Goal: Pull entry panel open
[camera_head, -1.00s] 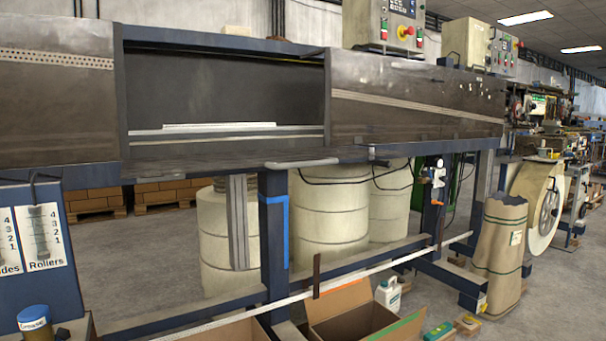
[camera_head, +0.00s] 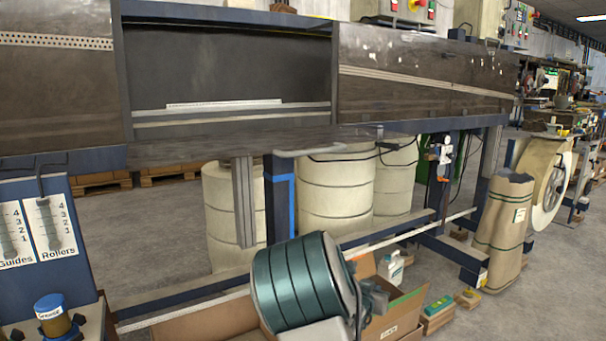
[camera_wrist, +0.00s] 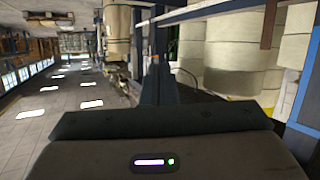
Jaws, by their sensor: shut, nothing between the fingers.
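The long machine has a dark left panel (camera_head: 55,90) with a perforated strip and a dark right panel (camera_head: 425,85) with a pale strip. Between them is an open bay (camera_head: 225,70) with a dark back wall. A grey bar handle (camera_head: 312,150) shows on the machine's lower front edge, below the bay. I cannot tell which part is the entry panel. My gripper (camera_wrist: 160,122) is seen in the wrist view as a dark body along the bottom. It is shut and empty, with no panel or handle against it there. The fingertips cannot be made out.
Pale drums (camera_head: 335,195) stand under the machine. An open cardboard box (camera_head: 395,315), a white jug (camera_head: 391,267) and a tall brown sack (camera_head: 503,220) stand on the floor. A blue stand (camera_head: 45,250) with a grease jar (camera_head: 52,315) is at lower left.

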